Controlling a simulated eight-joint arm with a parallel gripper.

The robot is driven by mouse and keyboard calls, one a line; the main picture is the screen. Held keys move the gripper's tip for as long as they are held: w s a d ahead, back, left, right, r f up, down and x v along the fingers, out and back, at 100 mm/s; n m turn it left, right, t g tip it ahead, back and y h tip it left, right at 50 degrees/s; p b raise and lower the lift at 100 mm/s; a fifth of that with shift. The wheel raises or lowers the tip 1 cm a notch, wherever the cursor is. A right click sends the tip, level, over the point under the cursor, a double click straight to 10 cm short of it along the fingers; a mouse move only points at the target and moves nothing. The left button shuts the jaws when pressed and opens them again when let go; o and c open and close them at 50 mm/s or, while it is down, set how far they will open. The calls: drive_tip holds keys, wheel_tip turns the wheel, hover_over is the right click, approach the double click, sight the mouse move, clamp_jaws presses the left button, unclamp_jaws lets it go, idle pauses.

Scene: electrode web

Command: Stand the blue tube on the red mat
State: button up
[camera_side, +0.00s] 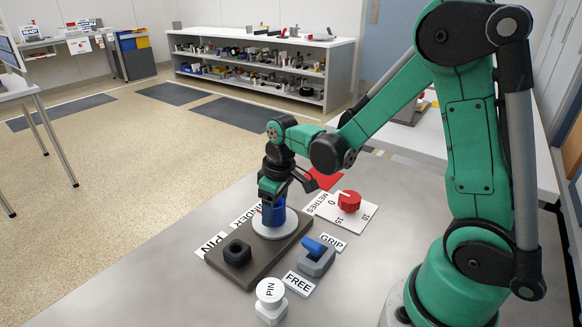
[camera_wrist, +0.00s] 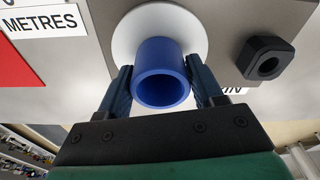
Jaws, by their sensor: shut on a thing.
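The blue tube (camera_side: 271,214) stands upright on the round white disc (camera_side: 275,231) of the dark base block (camera_side: 232,267). My gripper (camera_side: 271,195) is above it with its fingers closed on the tube. In the wrist view the tube (camera_wrist: 162,75) sits between the two fingers of my gripper (camera_wrist: 162,88), its open end facing the camera and the white disc (camera_wrist: 125,40) behind it. The red mat (camera_side: 323,179) lies flat on the table behind my gripper, partly hidden by it. A red patch (camera_wrist: 12,68) at the left edge of the wrist view looks like the mat.
A black square socket (camera_side: 237,251) is on the base block. A blue lever (camera_side: 315,247) on a grey mount, a white PIN knob (camera_side: 270,291) and a red dial (camera_side: 348,201) on a white METRES plate stand around it. The table's left front is clear.

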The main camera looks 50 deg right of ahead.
wheel_tip(320, 180, up, 18)
hover_over(320, 176)
drive_tip(key=shift+n, duration=0.3)
drive_tip(key=f, duration=1.5)
drive_tip(key=shift+s+f, duration=0.2)
drive_tip(key=shift+f, duration=2.35)
drive_tip(key=shift+f, duration=0.15)
drive_tip(key=o, duration=1.4)
drive_tip(key=shift+c, duration=0.2)
